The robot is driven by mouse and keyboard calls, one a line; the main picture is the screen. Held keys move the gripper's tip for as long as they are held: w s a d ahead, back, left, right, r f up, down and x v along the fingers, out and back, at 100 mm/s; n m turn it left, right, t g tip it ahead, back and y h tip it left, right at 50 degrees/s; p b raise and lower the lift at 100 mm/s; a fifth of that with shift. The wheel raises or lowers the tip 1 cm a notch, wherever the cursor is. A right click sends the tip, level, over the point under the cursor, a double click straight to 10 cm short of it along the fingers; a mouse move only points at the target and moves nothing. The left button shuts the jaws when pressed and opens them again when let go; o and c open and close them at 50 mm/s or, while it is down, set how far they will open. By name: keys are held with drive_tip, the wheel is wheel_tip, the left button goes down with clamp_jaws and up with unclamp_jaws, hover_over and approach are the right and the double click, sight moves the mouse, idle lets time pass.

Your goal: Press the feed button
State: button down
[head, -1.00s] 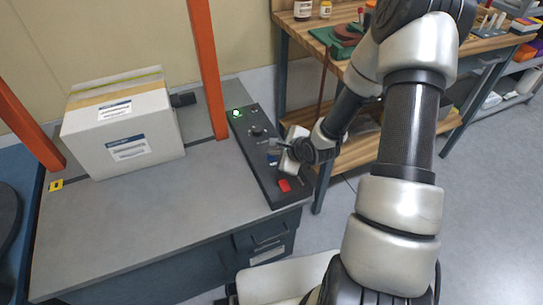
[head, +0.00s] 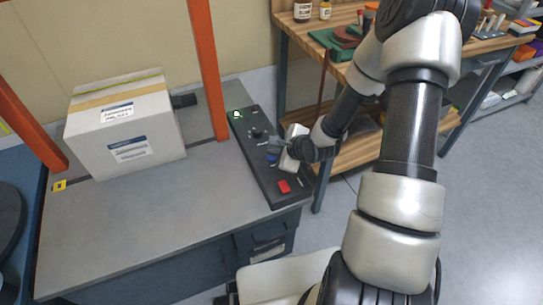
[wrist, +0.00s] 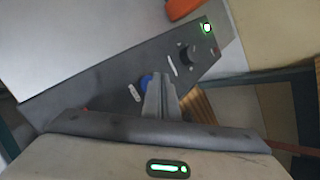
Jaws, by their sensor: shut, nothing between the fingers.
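A dark control panel (head: 240,150) lies along the right side of the grey bench. It carries a blue button (head: 272,159), a red button (head: 284,187), a black knob and a lit green lamp. The labels are too small to read, so I cannot tell by text which is the feed button. My gripper (head: 272,143) is shut and empty, low over the panel close to the blue button. In the wrist view, the fingertips (wrist: 157,85) overlap the right side of the blue button (wrist: 146,81). I cannot tell whether they touch it.
A white box (head: 125,135) stands on the bench left of the panel. Orange posts (head: 207,70) rise behind the panel and at the left. A wooden workbench (head: 300,40) with several items stands to the right. The bench's front is clear.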

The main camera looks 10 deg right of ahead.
sight(274, 160)
wheel_tip(274, 160, up, 5)
drive_tip(key=p, duration=0.5)
idle(0.8)
